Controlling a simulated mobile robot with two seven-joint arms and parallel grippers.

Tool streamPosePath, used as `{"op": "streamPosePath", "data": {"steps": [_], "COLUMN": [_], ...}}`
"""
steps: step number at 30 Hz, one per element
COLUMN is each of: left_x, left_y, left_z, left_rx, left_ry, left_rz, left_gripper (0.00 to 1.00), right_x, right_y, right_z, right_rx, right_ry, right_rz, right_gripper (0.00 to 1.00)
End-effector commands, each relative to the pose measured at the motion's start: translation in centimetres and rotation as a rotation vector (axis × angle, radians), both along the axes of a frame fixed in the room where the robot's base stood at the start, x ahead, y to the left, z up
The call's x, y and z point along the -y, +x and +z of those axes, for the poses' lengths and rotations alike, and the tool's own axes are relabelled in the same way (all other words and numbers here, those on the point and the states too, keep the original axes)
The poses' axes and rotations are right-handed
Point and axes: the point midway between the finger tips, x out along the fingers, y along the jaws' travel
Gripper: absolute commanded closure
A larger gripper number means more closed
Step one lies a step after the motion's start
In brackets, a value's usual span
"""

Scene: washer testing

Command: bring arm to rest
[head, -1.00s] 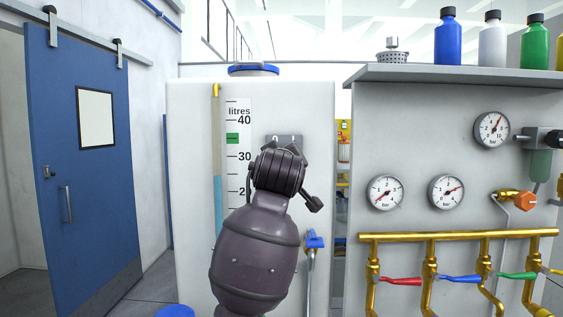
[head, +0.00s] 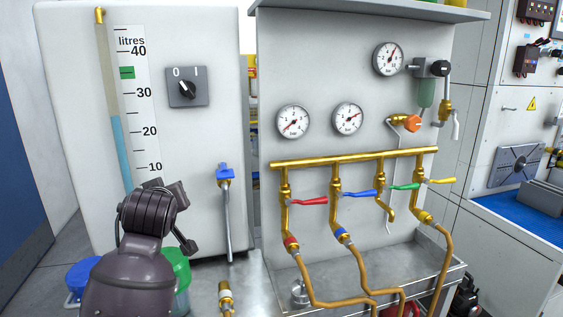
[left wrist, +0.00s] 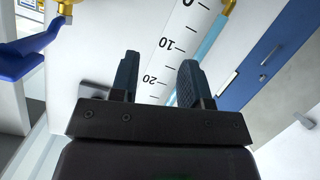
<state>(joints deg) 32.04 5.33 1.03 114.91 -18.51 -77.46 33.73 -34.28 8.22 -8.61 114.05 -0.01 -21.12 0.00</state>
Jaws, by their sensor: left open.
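My left arm rises from the bottom left of the head view, in front of the white tank (head: 75,150). My left gripper (left wrist: 158,66) is open and empty in the left wrist view, its two dark fingers apart in front of the tank's litre scale (left wrist: 175,48). In the head view my wrist mostly hides the gripper, below the 10 mark of the scale (head: 140,105). A grey rotary switch (head: 186,88) marked 0 and I sits on the tank, clear of my arm. My right gripper is in neither view.
A blue-handled tap (head: 225,175) is right of my arm. A brass manifold (head: 355,158) with coloured levers and gauges (head: 293,121) is farther right, above a metal tray (head: 445,271). Blue (head: 84,274) and green (head: 178,262) containers stand low beside my wrist.

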Motion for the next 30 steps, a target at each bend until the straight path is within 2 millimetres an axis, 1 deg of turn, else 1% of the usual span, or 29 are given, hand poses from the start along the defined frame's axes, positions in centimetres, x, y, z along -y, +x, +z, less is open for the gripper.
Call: {"op": "streamPosePath", "data": {"steps": [1, 2, 3, 5, 6, 8, 9, 11, 12, 14, 15, 17, 18, 20, 21, 23, 24, 27, 30], "left_x": [-0.6, -0.8, -1.1, -1.6, -1.8, -2.2, -2.3, -2.7, -2.8, -3.1, -3.2, -3.3, -3.4, -3.5, -3.6, -3.6, -3.6, -3.5, -3.3], "left_y": [-1.3, -2.0, -3.0, -4.6, -5.7, -7.5, -8.7, -10.7, -12.0, -14.1, -15.6, -17.8, -19.3, -21.7, -23.3, -25.7, -27.3, -30.8, -33.7], "left_z": [-2.7, -4.0, -5.7, -8.2, -9.8, -12.1, -13.5, -15.6, -16.9, -18.8, -20.0, -21.7, -22.7, -24.2, -25.0, -26.2, -26.9, -28.2, -29.0], "left_rx": [-0.051, -0.077, -0.114, -0.169, -0.204, -0.258, -0.294, -0.347, -0.382, -0.435, -0.471, -0.522, -0.557, -0.608, -0.642, -0.691, -0.724, -0.793, -0.848], "left_ry": [0.015, 0.025, 0.035, 0.052, 0.062, 0.078, 0.088, 0.1, 0.108, 0.118, 0.125, 0.133, 0.14, 0.145, 0.148, 0.152, 0.155, 0.156, 0.157], "left_rz": [-0.007, -0.013, -0.022, -0.035, -0.047, -0.063, -0.075, -0.093, -0.106, -0.126, -0.141, -0.164, -0.18, -0.204, -0.22, -0.247, -0.264, -0.306, -0.341], "left_gripper": [0.57, 0.57, 0.57, 0.57, 0.57, 0.57, 0.57, 0.57, 0.57, 0.57, 0.57, 0.57, 0.57, 0.57, 0.57, 0.57, 0.57, 0.57, 0.57], "right_x": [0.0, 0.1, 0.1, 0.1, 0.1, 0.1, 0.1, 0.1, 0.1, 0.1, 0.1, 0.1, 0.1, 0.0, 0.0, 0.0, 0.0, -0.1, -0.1], "right_y": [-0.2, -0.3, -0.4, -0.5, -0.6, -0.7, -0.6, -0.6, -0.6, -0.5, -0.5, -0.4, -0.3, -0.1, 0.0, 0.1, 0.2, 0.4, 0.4], "right_z": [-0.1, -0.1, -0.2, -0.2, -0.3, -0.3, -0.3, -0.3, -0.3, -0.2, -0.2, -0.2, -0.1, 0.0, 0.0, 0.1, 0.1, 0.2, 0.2], "right_rx": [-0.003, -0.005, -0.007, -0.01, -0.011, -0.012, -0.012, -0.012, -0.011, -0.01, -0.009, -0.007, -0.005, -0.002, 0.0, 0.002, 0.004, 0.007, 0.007], "right_ry": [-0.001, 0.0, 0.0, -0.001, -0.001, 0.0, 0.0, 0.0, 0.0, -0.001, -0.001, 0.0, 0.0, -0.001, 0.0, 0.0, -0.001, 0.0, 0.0], "right_rz": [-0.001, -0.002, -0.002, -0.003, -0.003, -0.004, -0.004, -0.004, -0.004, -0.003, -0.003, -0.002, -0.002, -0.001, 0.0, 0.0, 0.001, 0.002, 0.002], "right_gripper": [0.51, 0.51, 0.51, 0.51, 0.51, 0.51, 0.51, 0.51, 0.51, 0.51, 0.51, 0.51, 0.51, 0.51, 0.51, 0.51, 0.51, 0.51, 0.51]}}
